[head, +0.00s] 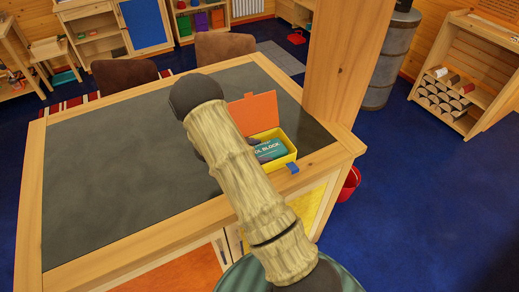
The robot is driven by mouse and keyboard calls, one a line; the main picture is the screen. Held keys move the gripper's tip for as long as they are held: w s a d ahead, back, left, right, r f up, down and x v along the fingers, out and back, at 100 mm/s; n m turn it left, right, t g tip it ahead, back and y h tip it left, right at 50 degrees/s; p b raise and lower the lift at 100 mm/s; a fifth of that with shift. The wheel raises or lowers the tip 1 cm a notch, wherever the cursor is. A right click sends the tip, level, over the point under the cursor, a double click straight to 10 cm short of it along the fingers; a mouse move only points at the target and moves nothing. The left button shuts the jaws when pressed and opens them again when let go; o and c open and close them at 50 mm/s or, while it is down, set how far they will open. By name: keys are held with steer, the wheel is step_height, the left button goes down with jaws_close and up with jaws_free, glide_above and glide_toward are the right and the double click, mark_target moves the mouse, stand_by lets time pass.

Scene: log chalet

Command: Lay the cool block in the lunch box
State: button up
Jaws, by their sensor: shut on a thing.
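The lunch box (283,158) is a yellow open box with an orange lid (253,112) standing up at its back. It sits near the right front corner of the dark tabletop. The cool block (271,150), dark teal with pale lettering ending in "OL BLOCK", shows within the box opening. Its left end is hidden behind my arm, and I cannot tell whether it rests on the bottom. My arm crosses the middle of the view, in front of the box's left side.
The wood-edged table (110,160) is mostly bare to the left. A small blue piece (292,168) is at the box's front right. A wooden post (345,60) rises just right of the box. Two brown chairs (225,47) stand behind the table. A red bucket (350,184) is on the floor.

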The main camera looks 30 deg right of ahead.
steer(key=shift+f, duration=0.1)
steer(key=shift+f, duration=0.2)
steer(key=o, duration=1.2)
steer(key=shift+o, duration=0.2)
steer(key=shift+r, duration=0.1)
steer(key=shift+r, duration=0.1)
steer(key=shift+a, duration=0.25)
steer(key=b+v, duration=0.4)
steer(key=v, duration=0.7)
steer(key=shift+a+r, duration=0.2)
